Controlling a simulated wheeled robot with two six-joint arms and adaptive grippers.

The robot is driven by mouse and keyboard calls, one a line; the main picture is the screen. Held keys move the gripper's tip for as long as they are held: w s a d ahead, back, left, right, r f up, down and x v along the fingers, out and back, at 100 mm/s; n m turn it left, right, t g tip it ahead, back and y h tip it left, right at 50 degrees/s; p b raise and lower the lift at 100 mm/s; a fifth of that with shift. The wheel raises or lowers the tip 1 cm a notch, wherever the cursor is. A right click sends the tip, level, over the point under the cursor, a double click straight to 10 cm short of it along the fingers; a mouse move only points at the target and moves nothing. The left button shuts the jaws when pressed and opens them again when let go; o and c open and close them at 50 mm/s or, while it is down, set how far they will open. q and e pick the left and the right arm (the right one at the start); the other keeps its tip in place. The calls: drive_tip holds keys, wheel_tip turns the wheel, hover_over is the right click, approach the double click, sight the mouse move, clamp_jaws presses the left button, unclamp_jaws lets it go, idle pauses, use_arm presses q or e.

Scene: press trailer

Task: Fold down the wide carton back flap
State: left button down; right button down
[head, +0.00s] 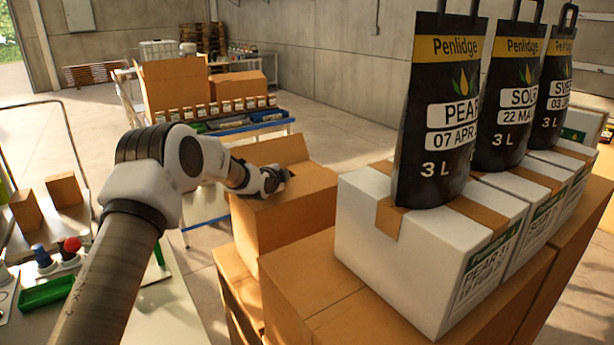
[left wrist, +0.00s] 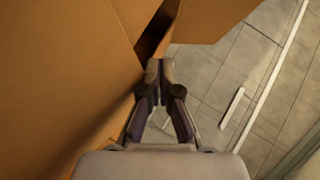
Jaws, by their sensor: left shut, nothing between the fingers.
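The wide brown carton (head: 275,228) stands on other brown cartons in the middle of the head view. A flap (head: 272,151) stands up along its far side, behind my gripper. My left gripper (head: 284,178) is over the top of the carton, beside that flap. In the left wrist view the gripper (left wrist: 160,66) is shut and empty, its fingertips near a dark gap (left wrist: 153,40) between cardboard panels. Cardboard (left wrist: 60,90) fills the left of that view, and a panel (left wrist: 205,14) juts in at the top. Contact with the cardboard cannot be told. My right gripper is not in view.
White boxes (head: 408,268) carrying tall black bags (head: 441,110) stand close on the right. A cart with open cartons (head: 175,84) and several jars (head: 215,108) is behind. A worktable with a green tray (head: 47,292) is at left. Bare floor (head: 340,130) lies beyond the carton.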

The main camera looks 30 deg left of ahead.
use_arm(q)
drive_tip(key=shift+s+d+f, duration=0.35)
drive_tip(key=shift+d, duration=0.25)
drive_tip(key=shift+r+p, duration=0.1)
drive_tip(key=shift+p, duration=0.2)
wheel_tip(320, 180, up, 5)
drive_tip(key=p, duration=0.3)
drive_tip(key=shift+w+a+p, duration=0.1)
drive_tip(key=shift+w+p, duration=0.05)
drive_tip(key=shift+p, duration=0.2)
drive_tip(key=s+b, duration=0.1)
drive_tip(key=a+b, duration=0.1)
drive_tip(key=shift+s+r+b, duration=0.2)
drive_tip(key=shift+s+b, duration=0.15)
drive_tip(key=s+a+r, duration=0.2)
drive_tip(key=s+r, duration=0.2)
drive_tip(key=r, duration=0.1)
drive_tip(key=shift+s+a+r+b, duration=0.25)
drive_tip(key=shift+r+b, duration=0.1)
drive_tip(key=shift+b, duration=0.1)
